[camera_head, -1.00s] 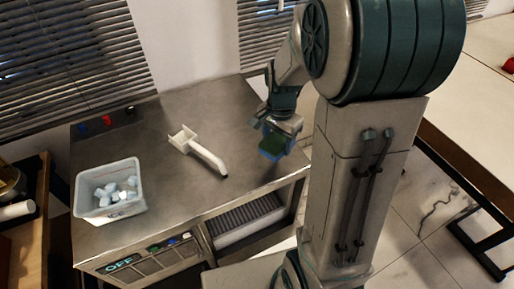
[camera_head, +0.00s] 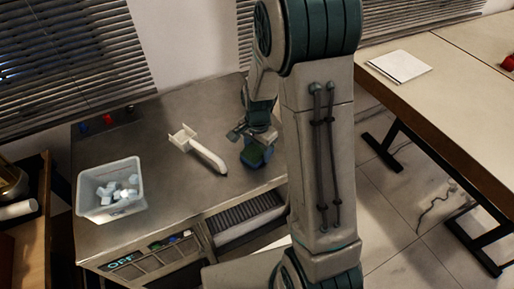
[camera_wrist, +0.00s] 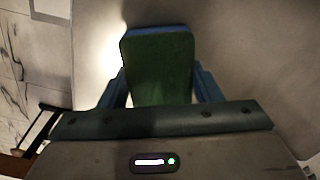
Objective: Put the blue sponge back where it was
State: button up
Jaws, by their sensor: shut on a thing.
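The blue sponge (camera_head: 257,154) has a green face and is held over the right part of the steel counter (camera_head: 165,225) in the head view. In the wrist view the sponge (camera_wrist: 158,65) shows its green face with a blue edge along the top. My gripper (camera_head: 254,143) is shut on it, with one finger on each side. I cannot tell whether the sponge touches the counter.
A white scoop (camera_head: 205,153) lies left of the sponge. A clear bin (camera_head: 84,190) of pale cubes stands at the counter's left. Small red and blue items (camera_head: 107,119) are at the back. A white sheet (camera_head: 399,67) lies on the right table (camera_head: 455,95).

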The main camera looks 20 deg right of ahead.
aim_at(257, 149)
jog(key=shift+f, duration=0.1)
jog(key=shift+f, duration=0.15)
jog(key=o, duration=0.9)
jog(key=shift+r, duration=0.25)
notch_tip(257, 149, up, 11)
jog(key=s+r+n+t, duration=0.1)
jog(key=s+r+n, duration=0.1)
jog(key=s, duration=0.3)
jog(key=s+r+n+t, duration=0.1)
jog(key=s+r+n, duration=0.1)
jog(key=s+n, duration=0.3)
jog(key=s+r+n, duration=0.3)
jog(key=s+n, duration=0.1)
jog(key=s, duration=0.3)
jog(key=shift+t+b, duration=0.35)
jog(key=shift+t, duration=0.05)
